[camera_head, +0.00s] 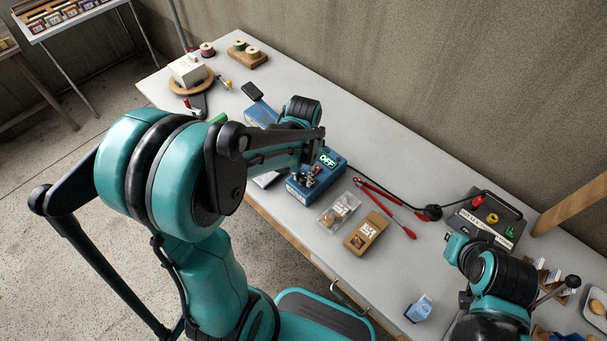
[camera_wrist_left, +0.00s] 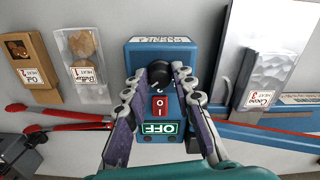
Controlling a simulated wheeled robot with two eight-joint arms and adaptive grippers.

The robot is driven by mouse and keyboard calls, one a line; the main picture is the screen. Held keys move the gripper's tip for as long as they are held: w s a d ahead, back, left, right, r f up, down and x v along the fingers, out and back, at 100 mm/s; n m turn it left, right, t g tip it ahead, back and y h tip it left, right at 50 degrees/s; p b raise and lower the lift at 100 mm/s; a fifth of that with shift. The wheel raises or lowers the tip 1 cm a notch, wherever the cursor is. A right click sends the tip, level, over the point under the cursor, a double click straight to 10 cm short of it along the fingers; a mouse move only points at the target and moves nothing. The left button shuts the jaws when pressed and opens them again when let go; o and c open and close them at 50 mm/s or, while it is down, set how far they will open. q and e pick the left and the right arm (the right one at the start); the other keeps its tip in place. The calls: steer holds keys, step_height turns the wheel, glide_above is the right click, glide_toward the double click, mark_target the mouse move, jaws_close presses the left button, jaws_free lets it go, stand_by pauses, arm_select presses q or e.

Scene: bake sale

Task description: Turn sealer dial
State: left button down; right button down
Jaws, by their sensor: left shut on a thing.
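The blue sealer box (camera_head: 328,184) stands on the table with a lit green "OFF" display. In the left wrist view the sealer box (camera_wrist_left: 160,45) shows its black dial (camera_wrist_left: 159,71), a red switch (camera_wrist_left: 159,105) and the OFF display (camera_wrist_left: 158,127). My left gripper (camera_wrist_left: 159,73) has its two fingertips on either side of the dial and is shut on it. In the head view my left gripper (camera_head: 309,178) is over the box's front, and the dial is hard to make out there. My right arm (camera_head: 495,275) is at the lower right; its gripper's fingers cannot be made out.
A clear bag (camera_head: 338,212) and a brown pouch (camera_head: 366,233) lie right of the sealer. Red-handled tongs (camera_head: 385,205) lie behind them. A dark device (camera_head: 486,219) with a cable stands farther right.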

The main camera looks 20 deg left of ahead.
mark_target(304, 178)
stand_by(0.5)
arm_select(q)
steer(key=c, duration=1.5)
jaws_free()
steer(key=shift+c, duration=0.2)
step_height(304, 178, up, 12)
steer(key=s+d+n+t, duration=0.1)
steer(key=s+d+t, duration=0.2)
steer(key=s+t, duration=0.4)
steer(key=shift+s+f, duration=0.3)
steer(key=shift+s, duration=0.3)
